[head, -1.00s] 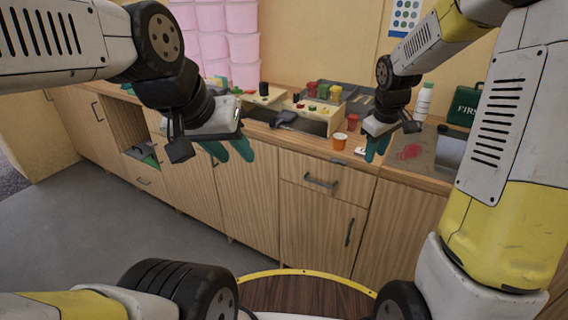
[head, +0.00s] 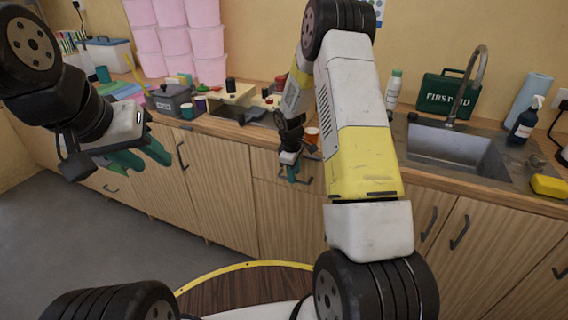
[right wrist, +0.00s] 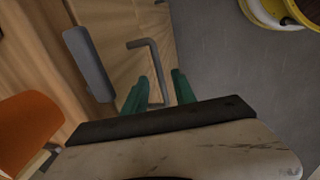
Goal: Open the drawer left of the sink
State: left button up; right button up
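The drawer (head: 265,164) left of the sink (head: 455,148) is in the wooden counter front and looks shut; my right arm hides part of it. Its dark bar handle (head: 302,180) shows beside my right gripper (head: 292,174). In the right wrist view the handle (right wrist: 153,58) runs between the two green fingertips of my right gripper (right wrist: 158,84), which are apart. I cannot tell whether the fingers reach around the bar or touch it. My left gripper (head: 142,156) is open and empty, in front of the cabinet doors at the left.
An orange cup (head: 312,135) stands on the counter above the drawer and shows large in the right wrist view (right wrist: 28,128). A grey bar-shaped thing (right wrist: 88,62) is near the handle there. A first-aid box (head: 446,94) stands behind the sink. The floor (head: 50,230) at left is clear.

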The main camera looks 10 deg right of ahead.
jog(key=shift+w+d+f, duration=0.1)
jog(key=shift+w+f, duration=0.05)
jog(key=shift+f, duration=0.7)
grip_shut()
dwell(0.8)
